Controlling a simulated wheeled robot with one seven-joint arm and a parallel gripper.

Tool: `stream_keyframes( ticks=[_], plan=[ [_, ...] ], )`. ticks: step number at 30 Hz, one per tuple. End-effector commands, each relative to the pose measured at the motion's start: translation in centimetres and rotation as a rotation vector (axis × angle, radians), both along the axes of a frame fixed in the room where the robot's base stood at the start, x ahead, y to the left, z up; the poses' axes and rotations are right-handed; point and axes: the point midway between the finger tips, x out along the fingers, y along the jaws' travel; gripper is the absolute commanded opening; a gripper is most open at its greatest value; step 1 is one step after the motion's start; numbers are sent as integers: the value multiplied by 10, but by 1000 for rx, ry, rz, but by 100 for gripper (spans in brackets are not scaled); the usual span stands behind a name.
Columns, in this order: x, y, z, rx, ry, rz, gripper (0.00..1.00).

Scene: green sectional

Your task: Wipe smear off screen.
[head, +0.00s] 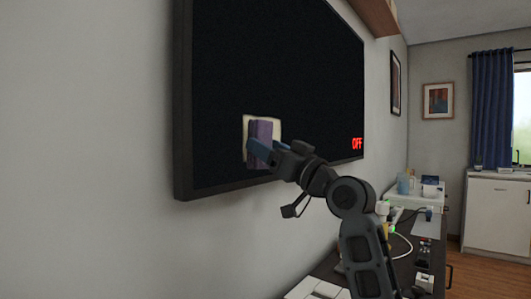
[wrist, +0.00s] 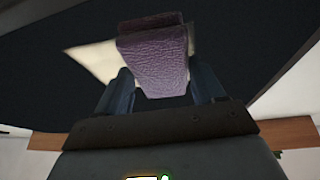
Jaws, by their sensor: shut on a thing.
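The screen (head: 275,60) is a large black panel on the left wall, with red "OFF" letters at its lower right. A cream smear (head: 274,127) lies on its lower part, and it also shows in the wrist view (wrist: 92,61). My gripper (head: 257,148) is shut on a purple, rough-textured wiping block (head: 260,132). In the wrist view the block (wrist: 155,62) stands between the two fingers. The block is in front of the smear and hides its middle; cream shows on both sides. I cannot tell whether the block touches the screen.
A dark counter (head: 325,272) runs along the wall below the screen, with bottles, cables and small items on it. A wooden shelf (head: 377,14) is above the screen's far end. A white cabinet (head: 497,212) and blue curtain (head: 492,110) are at the far right.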

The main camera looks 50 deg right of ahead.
Motion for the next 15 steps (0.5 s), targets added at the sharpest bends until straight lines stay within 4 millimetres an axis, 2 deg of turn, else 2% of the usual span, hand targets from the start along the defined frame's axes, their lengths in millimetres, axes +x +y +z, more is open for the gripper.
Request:
stream_keyframes(
  ticks=[9, 15],
  plan=[
    [3, -25, -2, -1, -1, -3, 35],
    [4, -33, -1, -1, 0, -1, 35]
  ],
)
